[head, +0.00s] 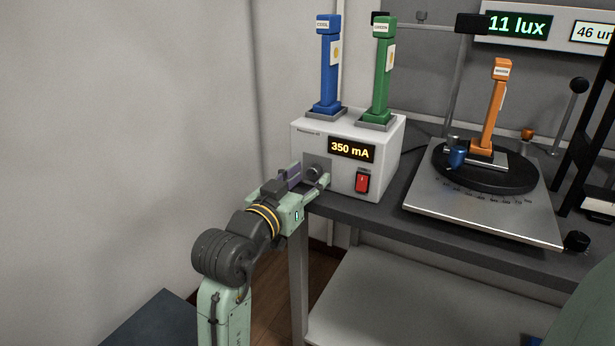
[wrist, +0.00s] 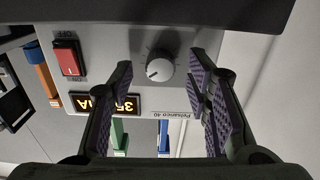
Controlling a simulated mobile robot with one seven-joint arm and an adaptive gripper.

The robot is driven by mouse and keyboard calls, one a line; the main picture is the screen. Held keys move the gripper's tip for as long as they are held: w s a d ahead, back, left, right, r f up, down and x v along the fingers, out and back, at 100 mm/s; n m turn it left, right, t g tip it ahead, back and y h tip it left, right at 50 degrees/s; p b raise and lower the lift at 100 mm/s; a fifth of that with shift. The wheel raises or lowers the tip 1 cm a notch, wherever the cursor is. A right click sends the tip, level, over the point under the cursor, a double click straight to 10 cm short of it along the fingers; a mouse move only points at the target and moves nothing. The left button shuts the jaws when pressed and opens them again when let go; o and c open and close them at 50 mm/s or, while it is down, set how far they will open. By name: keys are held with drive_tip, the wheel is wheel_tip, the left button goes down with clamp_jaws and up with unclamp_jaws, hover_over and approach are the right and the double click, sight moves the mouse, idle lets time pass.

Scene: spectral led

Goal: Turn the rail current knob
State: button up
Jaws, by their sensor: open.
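The rail current knob (wrist: 160,66) is a grey round dial with a white pointer line on the front of the white power supply box (head: 379,143). In the head view the knob (head: 314,171) is partly covered by my gripper. My gripper (head: 318,183) is at the left part of the box front. In the wrist view my gripper (wrist: 162,90) is open, with one finger on each side of the knob and visible gaps between. The amber display (head: 351,150) reads 350 mA. I cannot tell how deep the fingertips reach around the knob.
A red rocker switch (head: 362,183) is right of the knob. Blue (head: 329,65) and green (head: 381,75) posts stand on the box. An orange post (head: 494,108) stands on a black turntable (head: 484,170) at right. A lux readout (head: 516,26) shows 11 lux. Free space lies left of the bench.

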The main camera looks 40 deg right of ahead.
drive_tip(key=shift+w+d, duration=0.1)
drive_tip(key=shift+d, duration=0.15)
drive_tip(key=shift+c, duration=0.5)
clamp_jaws()
